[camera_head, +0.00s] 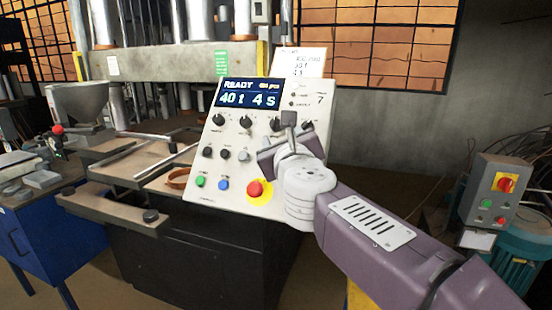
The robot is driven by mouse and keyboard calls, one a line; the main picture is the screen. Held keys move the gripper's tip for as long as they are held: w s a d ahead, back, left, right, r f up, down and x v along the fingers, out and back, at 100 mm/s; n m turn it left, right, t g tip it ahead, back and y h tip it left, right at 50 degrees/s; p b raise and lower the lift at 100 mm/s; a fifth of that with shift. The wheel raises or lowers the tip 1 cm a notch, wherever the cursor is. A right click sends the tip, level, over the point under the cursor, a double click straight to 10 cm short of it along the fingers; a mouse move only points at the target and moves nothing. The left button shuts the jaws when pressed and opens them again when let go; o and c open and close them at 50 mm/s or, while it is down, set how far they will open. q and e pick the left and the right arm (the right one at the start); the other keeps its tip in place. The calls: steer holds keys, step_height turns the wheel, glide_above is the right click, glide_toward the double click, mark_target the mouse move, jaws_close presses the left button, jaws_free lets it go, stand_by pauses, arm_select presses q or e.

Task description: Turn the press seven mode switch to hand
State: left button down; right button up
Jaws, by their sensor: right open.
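The press seven control panel (235,155) is a tilted cream face with a "7" at its upper right. Its blue display (248,98) reads READY, 40 and 4 s. A row of black knobs runs below the display, with a left knob (219,119), a second knob (245,122) and a right knob (306,127). Their labels are too small to read, so I cannot tell which is the mode switch. My right gripper (288,121) is open in front of the panel's upper right, between knobs; contact cannot be told. Its wrist hides the panel's lower right. My left gripper is not in view.
A red emergency button (256,188) on yellow, a green button (200,181) and a blue button (223,184) sit low on the panel. A paper card (300,62) stands above. A grey switch box (495,192) stands at right. The press bed is at left.

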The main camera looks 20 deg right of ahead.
mark_target(276, 125)
steer(key=w, duration=0.3)
steer(key=w+d, duration=0.1)
steer(key=w, duration=0.2)
steer(key=w+p, duration=0.1)
steer(key=w, duration=0.2)
steer(key=shift+d, duration=0.15)
jaws_close()
